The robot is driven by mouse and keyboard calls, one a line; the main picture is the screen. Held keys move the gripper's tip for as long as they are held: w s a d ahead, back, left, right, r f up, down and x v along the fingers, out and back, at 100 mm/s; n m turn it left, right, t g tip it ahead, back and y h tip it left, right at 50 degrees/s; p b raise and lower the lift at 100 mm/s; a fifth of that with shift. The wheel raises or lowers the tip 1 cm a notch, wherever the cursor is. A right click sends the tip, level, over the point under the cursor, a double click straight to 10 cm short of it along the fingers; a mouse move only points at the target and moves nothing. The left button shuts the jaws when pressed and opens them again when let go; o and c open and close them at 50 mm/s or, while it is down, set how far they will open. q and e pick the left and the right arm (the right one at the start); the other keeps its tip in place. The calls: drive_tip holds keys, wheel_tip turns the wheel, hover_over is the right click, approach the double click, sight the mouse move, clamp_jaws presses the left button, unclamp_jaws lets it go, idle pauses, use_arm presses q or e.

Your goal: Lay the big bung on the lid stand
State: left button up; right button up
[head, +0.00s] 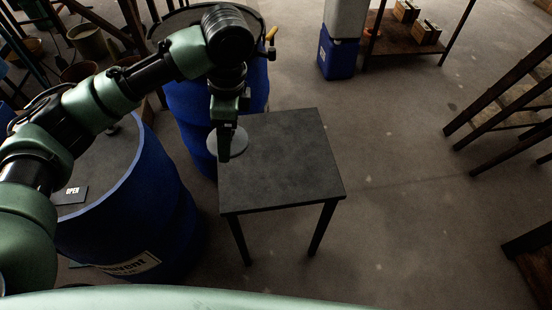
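The big bung (239,143) is a pale grey disc at the left edge of the lid stand. Part of it overlaps the stand's top in the picture, and part sticks out past its left edge. The lid stand (285,165) is a dark grey square table with thin black legs, and its top is otherwise bare. My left gripper (226,146) points down and appears shut on the bung, hiding its middle. I cannot tell whether the bung touches the stand or hangs just above it. My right gripper is not in view.
Another blue drum (186,105) stands behind my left arm, close to the stand. A blue box (337,55) and racks stand farther off. The floor right of the stand is clear.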

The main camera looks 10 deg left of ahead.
sight(238, 130)
use_arm(q)
drive_tip(key=w+m, duration=0.1)
drive_tip(key=m, duration=0.1)
drive_tip(key=w+f+m+b, duration=0.1)
drive_tip(key=w+d+f+m+t+b, duration=0.1)
drive_tip(key=m, duration=0.1)
drive_tip(key=shift+w+f+m, duration=0.1)
drive_tip(key=shift+f+m, duration=0.15)
drive_tip(key=shift+m, duration=0.05)
drive_tip(key=shift+w+d+f+m+b, duration=0.15)
drive_tip(key=shift+w+d+m+b, duration=0.2)
drive_tip(key=shift+m, duration=0.55)
drive_tip(key=shift+w+a+f, duration=0.1)
drive_tip(key=shift+f, duration=0.15)
wheel_tip(238, 130, down, 20)
drive_tip(key=shift+r, duration=0.25)
drive_tip(key=o, duration=1.3)
drive_tip(key=shift+f, duration=0.1)
drive_tip(key=shift+c, duration=0.2)
